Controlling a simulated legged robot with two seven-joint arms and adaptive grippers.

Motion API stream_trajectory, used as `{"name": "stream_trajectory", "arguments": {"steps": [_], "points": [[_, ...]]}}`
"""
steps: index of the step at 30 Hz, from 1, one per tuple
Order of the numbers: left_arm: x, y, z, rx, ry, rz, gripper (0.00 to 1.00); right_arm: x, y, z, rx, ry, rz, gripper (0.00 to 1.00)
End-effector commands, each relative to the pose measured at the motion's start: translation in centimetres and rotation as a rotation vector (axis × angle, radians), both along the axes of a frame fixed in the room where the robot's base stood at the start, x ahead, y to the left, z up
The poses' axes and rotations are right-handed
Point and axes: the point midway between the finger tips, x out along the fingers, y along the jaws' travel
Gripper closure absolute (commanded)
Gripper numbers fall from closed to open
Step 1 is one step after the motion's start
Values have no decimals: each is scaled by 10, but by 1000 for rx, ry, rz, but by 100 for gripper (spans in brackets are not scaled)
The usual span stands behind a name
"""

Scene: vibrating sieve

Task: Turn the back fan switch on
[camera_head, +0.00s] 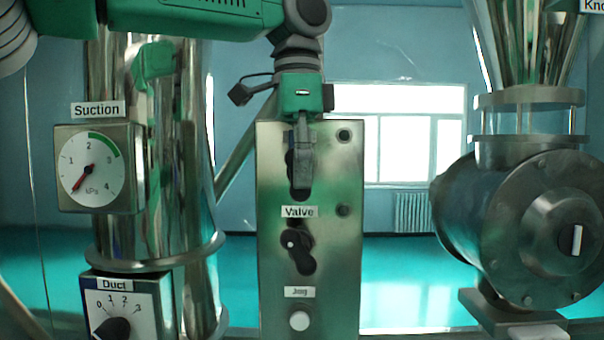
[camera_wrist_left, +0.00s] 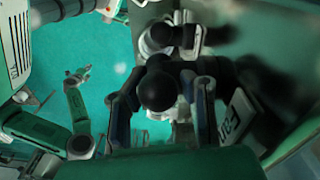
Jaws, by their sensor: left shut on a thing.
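The metal panel (camera_head: 340,270) stands in the middle of the head view. My left gripper (camera_head: 301,182) reaches down from above in front of its top switch, the fan switch (camera_head: 300,195). The gripper hides most of this switch. In the left wrist view, the round black knob (camera_wrist_left: 163,92) of the switch sits between the two fingers of my left gripper (camera_wrist_left: 165,105), which are shut on it. A label reading "Fan" (camera_wrist_left: 236,115) is beside the right finger. A small green arm with a gripper (camera_wrist_left: 77,76), apparently my right, shows far below; its finger state is unclear.
Below are the Valve switch (camera_head: 299,248) and the white Jog button (camera_head: 299,320). Left stand a Suction gauge (camera_head: 88,175) and a Duct dial (camera_head: 120,310) by a shiny pipe. At right is a round metal housing (camera_head: 525,230). Free space lies between panel and housing.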

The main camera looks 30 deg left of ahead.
Motion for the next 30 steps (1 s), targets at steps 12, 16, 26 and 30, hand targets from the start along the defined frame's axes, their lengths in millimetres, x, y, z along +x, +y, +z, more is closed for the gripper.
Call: {"name": "stream_trajectory", "arguments": {"steps": [12,16,26,30], "points": [[2,-2,2,333,190,2,100,0,0,0,0,0,0,100],[2,-2,2,416,242,3,100,0,0,0,0,0,0,100],[3,-2,2,551,323,2,100,0,0,0,0,0,0,100],[3,-2,2,576,339,2,100,0,0,0,0,0,0,100]]}}
